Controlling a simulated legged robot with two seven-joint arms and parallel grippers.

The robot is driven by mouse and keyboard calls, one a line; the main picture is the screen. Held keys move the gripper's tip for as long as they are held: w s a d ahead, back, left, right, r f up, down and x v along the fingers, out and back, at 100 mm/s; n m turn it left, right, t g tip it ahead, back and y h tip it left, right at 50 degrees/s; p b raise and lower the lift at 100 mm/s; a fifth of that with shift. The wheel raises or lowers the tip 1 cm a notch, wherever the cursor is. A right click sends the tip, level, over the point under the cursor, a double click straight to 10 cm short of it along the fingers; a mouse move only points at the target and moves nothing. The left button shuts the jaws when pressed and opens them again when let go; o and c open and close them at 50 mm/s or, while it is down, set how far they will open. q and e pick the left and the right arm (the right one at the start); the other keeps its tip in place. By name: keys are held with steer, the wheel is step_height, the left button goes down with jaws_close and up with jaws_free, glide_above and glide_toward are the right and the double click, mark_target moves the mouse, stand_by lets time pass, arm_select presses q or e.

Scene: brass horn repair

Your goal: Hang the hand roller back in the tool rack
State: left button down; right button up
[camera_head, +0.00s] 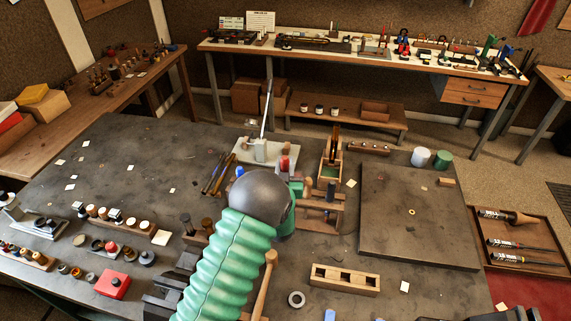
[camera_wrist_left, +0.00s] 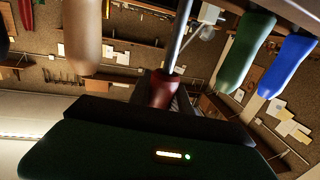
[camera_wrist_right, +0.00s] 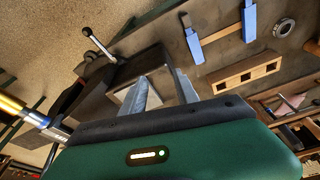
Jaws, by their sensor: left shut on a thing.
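In the left wrist view my left gripper (camera_wrist_left: 165,95) is shut on a dark red handle (camera_wrist_left: 162,88) with a steel shaft, which I take for the hand roller; its working end is not clear. A tan handle (camera_wrist_left: 82,35), a green handle (camera_wrist_left: 245,50) and a blue handle (camera_wrist_left: 287,66) are close around it. In the head view my left gripper (camera_head: 290,212) is beside the wooden tool rack (camera_head: 325,215), and my arm hides its fingertips and part of the rack. In the right wrist view my right gripper (camera_wrist_right: 163,88) is open and empty.
A wooden block with square holes (camera_head: 345,280) and a metal ring (camera_head: 296,299) lie on the near bench. A dark flat plate (camera_head: 415,215) lies at right. A lever tool (camera_head: 267,150) stands behind the rack. A red box (camera_head: 113,285) and small parts lie at left.

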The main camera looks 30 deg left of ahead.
arm_select(q)
steer(key=shift+f+b, duration=1.9)
steer(key=shift+f, duration=0.2)
steer(key=shift+s+a+f+b, duration=0.2)
steer(key=shift+s+f+b, duration=0.4)
steer(key=shift+b, duration=0.25)
steer(key=shift+w+d+r+p, duration=0.15)
steer(key=shift+r+p, duration=0.1)
steer(key=shift+r, duration=0.2)
steer(key=shift+w+r+p, duration=0.1)
steer(key=shift+r+p, duration=0.15)
steer(key=shift+r, duration=0.15)
steer(key=shift+w+r, duration=0.1)
